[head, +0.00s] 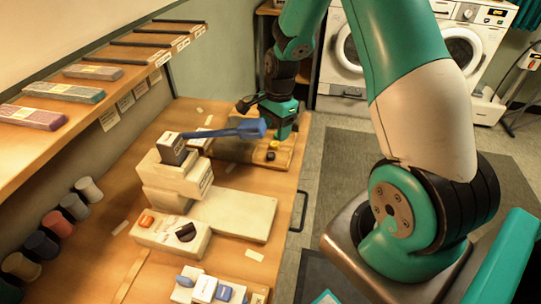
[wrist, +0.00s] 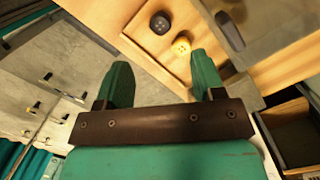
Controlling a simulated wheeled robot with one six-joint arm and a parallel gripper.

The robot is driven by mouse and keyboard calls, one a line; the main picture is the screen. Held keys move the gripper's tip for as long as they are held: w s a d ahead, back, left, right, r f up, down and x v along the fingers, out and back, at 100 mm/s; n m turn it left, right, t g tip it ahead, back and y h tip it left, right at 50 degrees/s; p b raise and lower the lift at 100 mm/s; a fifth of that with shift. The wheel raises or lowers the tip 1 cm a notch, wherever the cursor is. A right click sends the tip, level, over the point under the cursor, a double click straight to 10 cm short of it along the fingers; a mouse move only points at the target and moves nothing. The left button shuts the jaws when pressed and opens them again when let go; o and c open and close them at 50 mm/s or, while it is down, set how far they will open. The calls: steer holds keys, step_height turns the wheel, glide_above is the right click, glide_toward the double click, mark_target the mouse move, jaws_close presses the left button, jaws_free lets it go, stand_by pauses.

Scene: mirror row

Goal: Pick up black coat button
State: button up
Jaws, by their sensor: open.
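The black button (wrist: 160,22) lies on a shallow wooden tray (wrist: 140,40), beside a yellow button (wrist: 181,46). In the head view the black button (head: 271,156) is a small dark spot on the tray (head: 288,157), with the yellow button (head: 274,143) just behind it. My gripper (wrist: 157,75) is open and empty, its two green fingers wide apart. The buttons lie beyond the fingertips in the wrist view, the yellow one closer to the right finger. In the head view my gripper (head: 284,133) hangs over the tray's far part.
A cream machine (head: 200,180) with a long blue piece (head: 236,131) stands left of the tray. A dark rounded part (wrist: 230,30) shows right of the buttons. Thread spools (head: 72,207) line the wall under a shelf (head: 95,90). Grey floor lies right of the bench.

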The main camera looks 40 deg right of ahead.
mark_target(272, 154)
steer(key=f, duration=0.5)
steer(key=a+f, duration=0.1)
steer(key=f, duration=0.2)
steer(key=shift+f+p, duration=0.25)
steer(key=shift+p, duration=0.05)
steer(key=shift+s, duration=0.1)
steer(key=c, duration=1)
